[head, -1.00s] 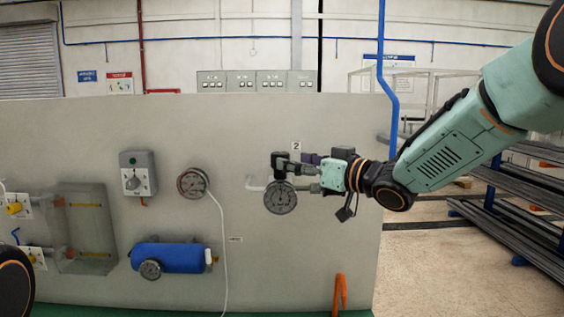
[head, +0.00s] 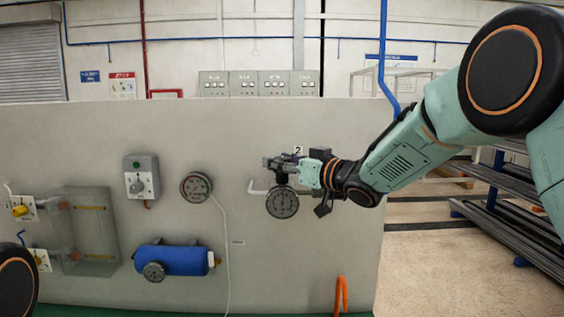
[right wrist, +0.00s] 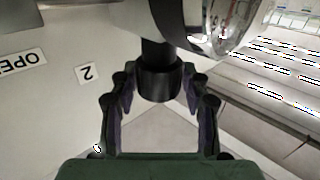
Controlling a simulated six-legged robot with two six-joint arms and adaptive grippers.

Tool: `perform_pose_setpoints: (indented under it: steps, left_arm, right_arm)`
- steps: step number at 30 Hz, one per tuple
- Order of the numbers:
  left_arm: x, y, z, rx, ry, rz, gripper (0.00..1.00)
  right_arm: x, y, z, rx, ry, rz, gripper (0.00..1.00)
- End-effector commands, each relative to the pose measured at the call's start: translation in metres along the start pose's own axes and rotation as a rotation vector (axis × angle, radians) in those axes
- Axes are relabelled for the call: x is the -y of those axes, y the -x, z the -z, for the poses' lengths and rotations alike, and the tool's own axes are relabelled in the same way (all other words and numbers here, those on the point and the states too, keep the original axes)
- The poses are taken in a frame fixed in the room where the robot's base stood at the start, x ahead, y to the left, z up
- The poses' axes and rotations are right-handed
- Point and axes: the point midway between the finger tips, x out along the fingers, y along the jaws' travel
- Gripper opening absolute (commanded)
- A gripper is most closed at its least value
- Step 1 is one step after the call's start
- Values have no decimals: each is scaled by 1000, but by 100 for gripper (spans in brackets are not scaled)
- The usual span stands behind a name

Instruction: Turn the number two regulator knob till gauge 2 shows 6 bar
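The gauge under the number 2 label, gauge 2 (head: 282,202), is a round dial on the grey panel. Its needle is too small to read. My right gripper (head: 277,163) is at the regulator just above this gauge and hides most of the knob in the head view. In the right wrist view, the black regulator knob (right wrist: 159,84) is between the two fingers of my right gripper (right wrist: 159,92). The fingers stand apart on either side of the knob, with what look like narrow gaps. My left gripper is out of view.
An orange hook-like item (head: 341,293) is low on the panel. Racks of dark bars (head: 510,220) stand at the right.

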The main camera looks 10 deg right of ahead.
Motion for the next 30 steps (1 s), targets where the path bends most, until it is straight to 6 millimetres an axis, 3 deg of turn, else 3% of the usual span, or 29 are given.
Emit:
perform_pose_setpoints:
  steps: [13,19,30]
  left_arm:
    - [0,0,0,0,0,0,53]
    - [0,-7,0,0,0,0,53]
    - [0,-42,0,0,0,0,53]
  right_arm:
    - [0,0,0,1,0,0,6]
    - [1,0,-1,-2,1,-30,6]
    - [1,-1,-3,-4,4,-221,6]
